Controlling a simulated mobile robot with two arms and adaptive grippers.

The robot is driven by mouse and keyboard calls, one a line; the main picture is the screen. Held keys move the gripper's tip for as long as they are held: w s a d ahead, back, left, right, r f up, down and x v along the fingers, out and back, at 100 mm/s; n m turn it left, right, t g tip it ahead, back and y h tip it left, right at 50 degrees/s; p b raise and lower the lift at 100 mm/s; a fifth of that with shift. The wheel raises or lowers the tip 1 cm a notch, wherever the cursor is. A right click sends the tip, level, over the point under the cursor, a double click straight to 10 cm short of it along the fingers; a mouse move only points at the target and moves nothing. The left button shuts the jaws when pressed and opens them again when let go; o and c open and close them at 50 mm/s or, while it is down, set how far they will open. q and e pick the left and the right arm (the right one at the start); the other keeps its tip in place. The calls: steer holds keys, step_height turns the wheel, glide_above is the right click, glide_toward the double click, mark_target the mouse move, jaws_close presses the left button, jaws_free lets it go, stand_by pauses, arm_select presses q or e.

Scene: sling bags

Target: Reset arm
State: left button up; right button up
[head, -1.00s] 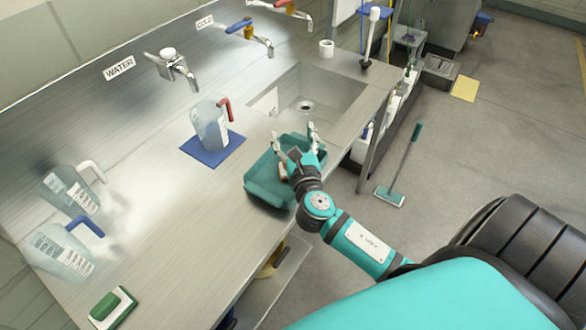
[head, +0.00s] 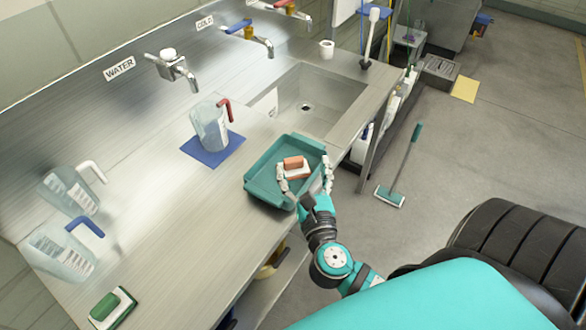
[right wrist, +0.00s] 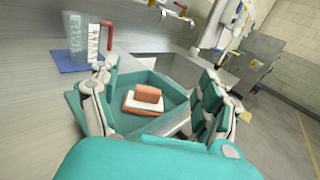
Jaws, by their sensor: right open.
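My right gripper (head: 306,188) is open at the front edge of a teal tray (head: 262,185) on the steel counter. An orange and white brush-like block (head: 293,167) lies in the tray, beyond and between the spread fingers, and nothing is held. In the right wrist view the open fingers (right wrist: 160,112) frame the block (right wrist: 145,100) and the tray (right wrist: 165,82). My left gripper is not in view.
A clear jug with a red handle (head: 211,126) stands on a blue mat (head: 228,152). Two more jugs (head: 72,190) (head: 62,250) and a green brush (head: 113,307) are at the left. A sink (head: 322,97) lies behind the tray.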

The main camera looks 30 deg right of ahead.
steer(key=shift+s+a, duration=0.15)
steer(key=shift+s, duration=0.3)
